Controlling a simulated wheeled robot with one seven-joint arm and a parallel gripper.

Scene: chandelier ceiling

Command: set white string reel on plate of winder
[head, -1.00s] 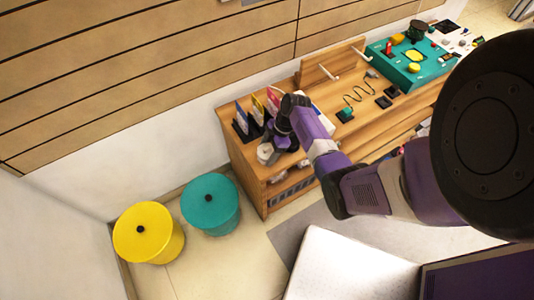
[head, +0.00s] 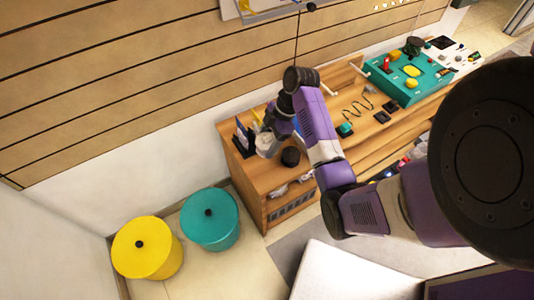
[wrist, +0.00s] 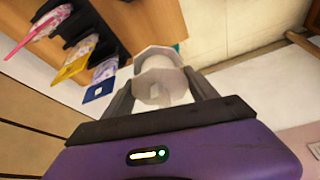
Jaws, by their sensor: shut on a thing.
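The white string reel (wrist: 160,75) is between the two dark fingers of my gripper (wrist: 160,95) in the wrist view, and the gripper is shut on it. In the head view the reel (head: 266,144) shows as a pale shape at my gripper (head: 271,134), above the left end of the wooden bench (head: 262,180). A small round black thing (head: 290,156) is on the bench just right of the reel; I cannot tell whether it is the winder's plate. My arm hides part of the bench behind it.
A black holder (head: 243,138) with coloured packets stands at the bench's left back; it also shows in the wrist view (wrist: 85,25). A teal console (head: 410,78) is on the far right of the bench. Teal (head: 210,219) and yellow (head: 147,247) bins stand on the floor at left.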

